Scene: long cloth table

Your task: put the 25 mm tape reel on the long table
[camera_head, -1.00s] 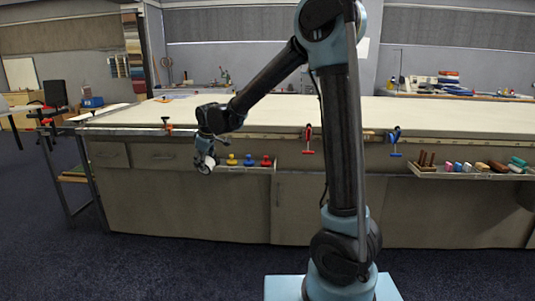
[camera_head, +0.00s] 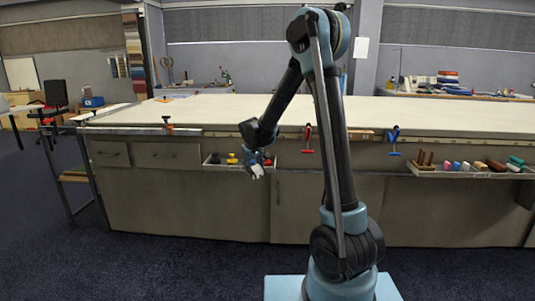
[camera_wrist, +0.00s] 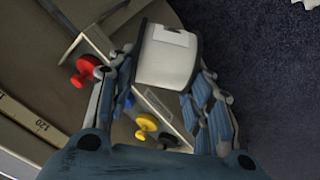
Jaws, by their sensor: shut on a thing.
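My gripper (camera_wrist: 160,90) is shut on the white tape reel (camera_wrist: 163,62), which shows between its fingers in the wrist view. The reel has a dark rim and a pale label patch. In the head view the reel (camera_head: 257,171) is a small white shape below my gripper (camera_head: 256,160), in front of the table's side. The long table (camera_head: 330,112) has a pale, mostly bare top, which lies above the height of the reel.
A narrow tray (camera_head: 213,165) on the table's front holds red, yellow and blue knobbed pieces, partly behind my gripper. Red (camera_head: 308,138) and blue (camera_head: 394,140) clamps hang on the front edge. A second tray (camera_head: 465,174) at right holds several small items.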

